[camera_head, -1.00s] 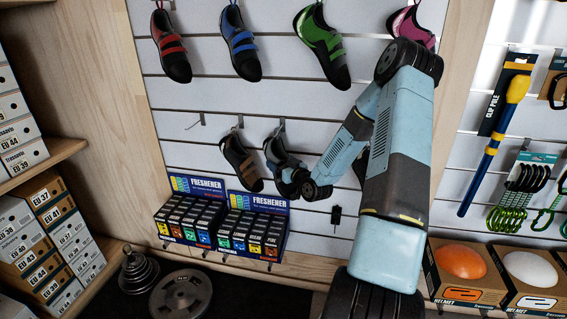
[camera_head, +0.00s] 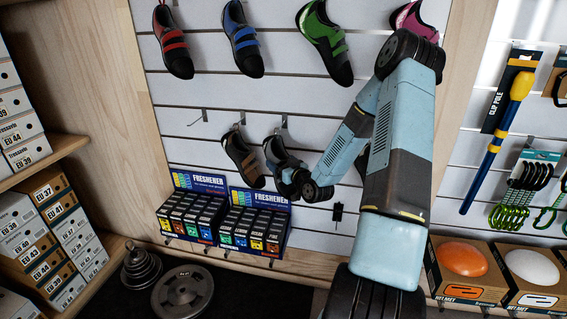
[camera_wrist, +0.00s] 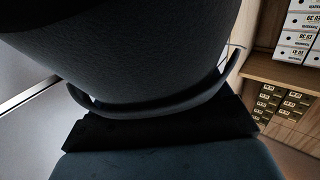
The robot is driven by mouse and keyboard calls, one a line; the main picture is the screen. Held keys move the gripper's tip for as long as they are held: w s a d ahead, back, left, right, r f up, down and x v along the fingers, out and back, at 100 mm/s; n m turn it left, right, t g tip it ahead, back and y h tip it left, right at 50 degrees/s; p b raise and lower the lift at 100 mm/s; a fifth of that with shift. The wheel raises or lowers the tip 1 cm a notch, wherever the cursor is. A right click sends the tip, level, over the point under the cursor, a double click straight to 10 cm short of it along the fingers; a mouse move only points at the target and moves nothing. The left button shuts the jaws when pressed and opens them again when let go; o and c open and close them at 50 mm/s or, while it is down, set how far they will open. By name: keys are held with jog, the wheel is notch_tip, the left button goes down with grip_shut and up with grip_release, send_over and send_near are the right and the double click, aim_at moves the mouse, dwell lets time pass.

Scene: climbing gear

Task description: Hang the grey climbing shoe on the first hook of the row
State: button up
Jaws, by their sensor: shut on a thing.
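The grey climbing shoe (camera_head: 276,152) is in the lower shoe row, right of the brown shoe, close under a hook (camera_head: 283,121). I cannot tell whether its loop is still on that hook. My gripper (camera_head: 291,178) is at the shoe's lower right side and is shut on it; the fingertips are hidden. The first hook (camera_head: 200,115) at the left end of the row is empty.
The brown shoe (camera_head: 241,160) hangs between the empty hook and the grey shoe. Red (camera_head: 172,42), blue (camera_head: 242,40) and green (camera_head: 325,45) shoes hang above. Freshener boxes (camera_head: 225,220) stand below. Bare slatwall lies around the empty hook.

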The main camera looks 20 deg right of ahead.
aim_at(278, 165)
jog(key=shift+s+a, duration=0.1)
jog(key=shift+s+a, duration=0.45)
jog(key=shift+s, duration=0.2)
jog(key=shift+s+a, duration=0.45)
jog(key=shift+s, duration=0.2)
jog(key=shift+a, duration=0.1)
